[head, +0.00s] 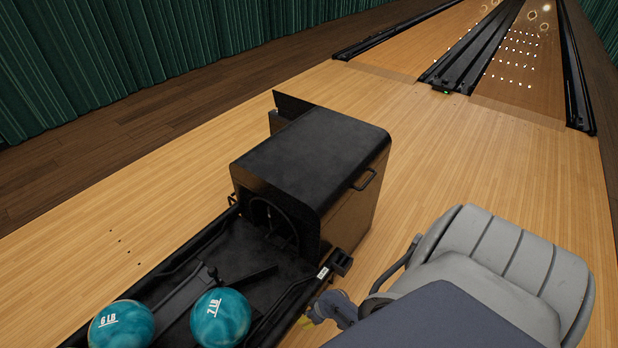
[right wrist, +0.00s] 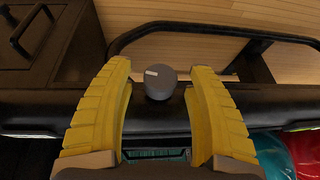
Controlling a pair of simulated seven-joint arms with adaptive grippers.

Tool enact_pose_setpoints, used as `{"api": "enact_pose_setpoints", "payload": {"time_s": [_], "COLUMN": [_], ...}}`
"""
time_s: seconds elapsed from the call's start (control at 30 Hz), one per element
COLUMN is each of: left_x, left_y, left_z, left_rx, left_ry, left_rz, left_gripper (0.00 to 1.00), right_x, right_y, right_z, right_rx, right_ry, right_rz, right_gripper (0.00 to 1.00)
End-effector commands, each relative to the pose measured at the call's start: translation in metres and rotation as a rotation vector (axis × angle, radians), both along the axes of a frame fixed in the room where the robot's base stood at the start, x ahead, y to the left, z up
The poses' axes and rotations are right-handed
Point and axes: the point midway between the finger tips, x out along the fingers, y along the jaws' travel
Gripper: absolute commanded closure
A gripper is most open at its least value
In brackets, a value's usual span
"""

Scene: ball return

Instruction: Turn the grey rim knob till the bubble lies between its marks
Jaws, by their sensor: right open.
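The grey knob (right wrist: 160,84) is a short round cap on the dark rim of the ball return, with a pale mark on its upper left. In the right wrist view it sits between the two yellow fingers of my open right gripper (right wrist: 154,76), with gaps on both sides. In the head view this gripper (head: 319,311) is small beside the right side of the ball rack. A narrow teal strip (right wrist: 170,154) shows below the knob, partly hidden by the gripper; I cannot make out a bubble or marks. My left gripper is not in view.
The black ball return hood (head: 310,150) stands beyond the rack. A teal 7 LB ball (head: 221,317) and a teal 6 LB ball (head: 121,325) lie in the rack. A red ball (right wrist: 302,146) shows at the wrist view's right edge. A dark rail (right wrist: 215,28) runs beyond the knob.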

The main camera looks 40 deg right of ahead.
Motion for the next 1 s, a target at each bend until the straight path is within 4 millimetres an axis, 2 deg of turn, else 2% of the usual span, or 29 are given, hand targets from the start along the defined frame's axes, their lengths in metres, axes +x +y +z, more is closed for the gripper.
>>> {"api": "enact_pose_setpoints", "payload": {"time_s": [0.5,1.0], "left_x": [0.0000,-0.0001], "left_y": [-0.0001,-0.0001], "left_z": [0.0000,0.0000], "left_rx": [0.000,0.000], "left_ry": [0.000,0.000], "left_rz": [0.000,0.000], "left_gripper": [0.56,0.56], "right_x": [0.0014,0.0010], "right_y": [0.0009,0.0008], "right_z": [-0.0039,-0.0039], "right_rx": [0.000,0.000], "right_ry": [0.000,0.001], "right_rz": [-0.001,-0.001], "right_gripper": [0.42,1.00]}}
